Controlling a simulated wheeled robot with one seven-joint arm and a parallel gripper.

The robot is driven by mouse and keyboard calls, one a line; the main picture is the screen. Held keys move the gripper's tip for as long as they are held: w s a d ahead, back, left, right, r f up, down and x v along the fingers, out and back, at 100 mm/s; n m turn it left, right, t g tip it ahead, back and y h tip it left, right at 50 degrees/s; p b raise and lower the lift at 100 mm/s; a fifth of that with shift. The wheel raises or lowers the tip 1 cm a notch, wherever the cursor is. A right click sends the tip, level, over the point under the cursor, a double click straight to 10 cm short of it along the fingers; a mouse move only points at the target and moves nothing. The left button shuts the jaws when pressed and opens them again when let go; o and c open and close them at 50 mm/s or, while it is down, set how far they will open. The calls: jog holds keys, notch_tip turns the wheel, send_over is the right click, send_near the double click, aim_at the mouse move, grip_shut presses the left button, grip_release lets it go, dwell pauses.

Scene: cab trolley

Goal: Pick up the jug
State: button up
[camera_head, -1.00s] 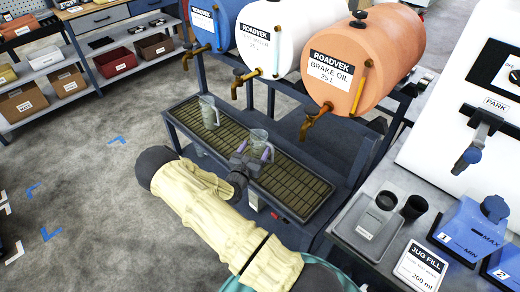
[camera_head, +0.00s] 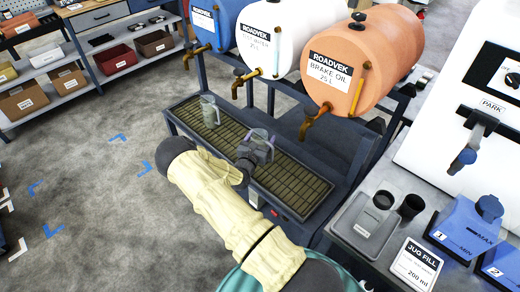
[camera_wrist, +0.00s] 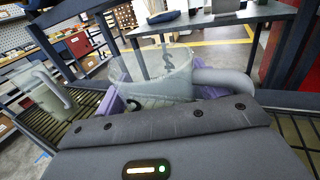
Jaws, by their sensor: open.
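A clear jug (camera_head: 263,136) stands upright on the slatted drip tray (camera_head: 305,187), below the taps. In the wrist view the jug (camera_wrist: 150,72) fills the space ahead of my gripper, its handle pointing right. My gripper (camera_head: 257,150) is open at the jug, with purple finger pads (camera_wrist: 160,100) on either side of its lower body. Whether the pads touch it cannot be told. A second clear jug (camera_head: 209,111) stands on the tray to the left; it also shows at the left of the wrist view (camera_wrist: 40,92).
Blue, white and orange tanks (camera_head: 360,65) with brass taps (camera_head: 313,122) overhang the tray. A bench at right holds a grey container (camera_head: 367,222), a "JUG FILL" sign (camera_head: 415,266) and blue containers (camera_head: 468,228).

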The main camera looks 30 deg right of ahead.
dwell(0.3)
jog(key=c, duration=0.8)
jog(key=shift+r, duration=0.15)
notch_tip(320, 180, up, 10)
jog(key=shift+f+b, duration=0.1)
jog(key=shift+b, duration=0.7)
